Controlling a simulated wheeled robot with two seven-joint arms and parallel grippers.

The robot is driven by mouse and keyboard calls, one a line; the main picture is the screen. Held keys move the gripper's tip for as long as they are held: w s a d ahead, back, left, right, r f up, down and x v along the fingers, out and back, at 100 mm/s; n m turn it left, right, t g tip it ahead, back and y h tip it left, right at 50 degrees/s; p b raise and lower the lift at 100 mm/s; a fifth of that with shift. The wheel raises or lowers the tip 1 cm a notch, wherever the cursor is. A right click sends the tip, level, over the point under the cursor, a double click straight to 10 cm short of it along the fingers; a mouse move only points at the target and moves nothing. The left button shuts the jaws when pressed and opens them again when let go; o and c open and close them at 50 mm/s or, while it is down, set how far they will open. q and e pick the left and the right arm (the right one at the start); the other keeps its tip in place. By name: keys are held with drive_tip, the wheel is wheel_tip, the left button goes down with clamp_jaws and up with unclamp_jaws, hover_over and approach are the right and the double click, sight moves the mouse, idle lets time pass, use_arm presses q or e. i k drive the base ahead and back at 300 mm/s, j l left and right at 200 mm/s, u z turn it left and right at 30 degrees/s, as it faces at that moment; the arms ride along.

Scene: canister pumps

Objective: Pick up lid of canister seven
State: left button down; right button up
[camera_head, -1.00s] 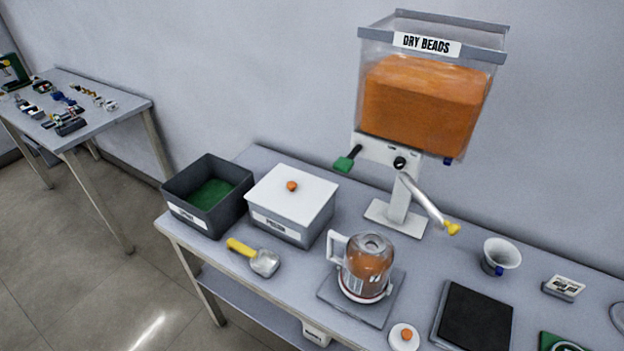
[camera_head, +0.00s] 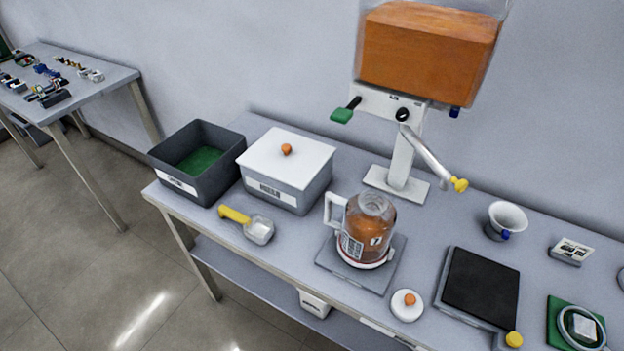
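A clear canister (camera_head: 367,228) with a white handle, a label that seems to read 7 and orange beads inside stands upright on a grey square plate (camera_head: 339,270) on the table. Its top looks open. A small round white lid with an orange knob (camera_head: 408,304) lies on the table to the right of the plate, near the front edge, apart from the canister. Neither of my grippers is in view.
A dispenser (camera_head: 408,131) of orange beads stands behind the canister. Left are a white-lidded box (camera_head: 287,158), a dark open bin (camera_head: 196,163) and a yellow-handled scoop (camera_head: 247,225). A black-topped scale (camera_head: 481,287) and a white funnel (camera_head: 506,221) are right.

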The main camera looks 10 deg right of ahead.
sight(407, 306)
drive_tip(key=z, duration=1.35)
